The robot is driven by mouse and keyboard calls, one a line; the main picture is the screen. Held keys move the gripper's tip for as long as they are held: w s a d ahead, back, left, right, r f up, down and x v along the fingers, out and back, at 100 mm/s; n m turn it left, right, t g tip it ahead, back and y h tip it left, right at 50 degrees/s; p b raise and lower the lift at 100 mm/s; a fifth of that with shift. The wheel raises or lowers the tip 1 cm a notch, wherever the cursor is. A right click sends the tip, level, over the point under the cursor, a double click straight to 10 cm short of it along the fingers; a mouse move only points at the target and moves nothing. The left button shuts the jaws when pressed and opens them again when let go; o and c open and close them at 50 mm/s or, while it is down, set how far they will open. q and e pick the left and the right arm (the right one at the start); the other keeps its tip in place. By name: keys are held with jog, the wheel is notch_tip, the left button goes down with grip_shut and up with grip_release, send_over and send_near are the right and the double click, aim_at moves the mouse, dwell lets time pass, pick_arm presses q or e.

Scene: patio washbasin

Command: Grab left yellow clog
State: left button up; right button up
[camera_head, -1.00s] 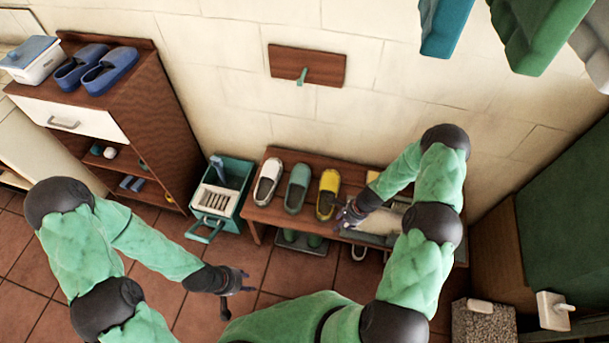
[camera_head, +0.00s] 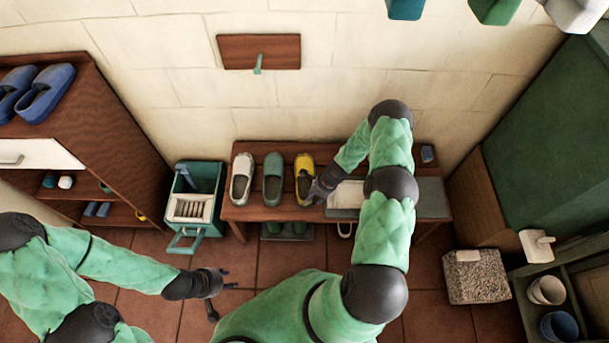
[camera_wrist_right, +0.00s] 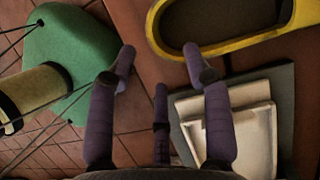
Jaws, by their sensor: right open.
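A single yellow clog (camera_head: 304,162) lies on the wooden bench (camera_head: 275,209), at the right end of a row beside a green clog (camera_head: 272,180) and a white clog (camera_head: 241,180). My right gripper (camera_head: 313,187) is at the clog's near right side and partly covers it. In the right wrist view the clog's yellow rim (camera_wrist_right: 250,43) is just ahead of the open, empty fingers (camera_wrist_right: 158,55), close to the right fingertip; I cannot tell if they touch. My left gripper (camera_head: 226,290) hangs open and empty over the floor.
Grey and white slabs (camera_wrist_right: 240,130) lie on the bench right of the clog. A teal bin (camera_head: 196,195) stands left of the bench, beside a brown cabinet (camera_head: 105,120) with blue clogs (camera_head: 44,92). A stone block (camera_head: 476,280) stands on the right.

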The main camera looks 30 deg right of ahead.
jog(key=b+x, duration=0.1)
jog(key=x, duration=0.3)
jog(key=shift+w+a+f+b, duration=0.1)
jog(key=shift+a+f+b, duration=0.05)
jog(key=shift+a+b, duration=0.2)
grip_shut()
jog(key=shift+r, duration=0.25)
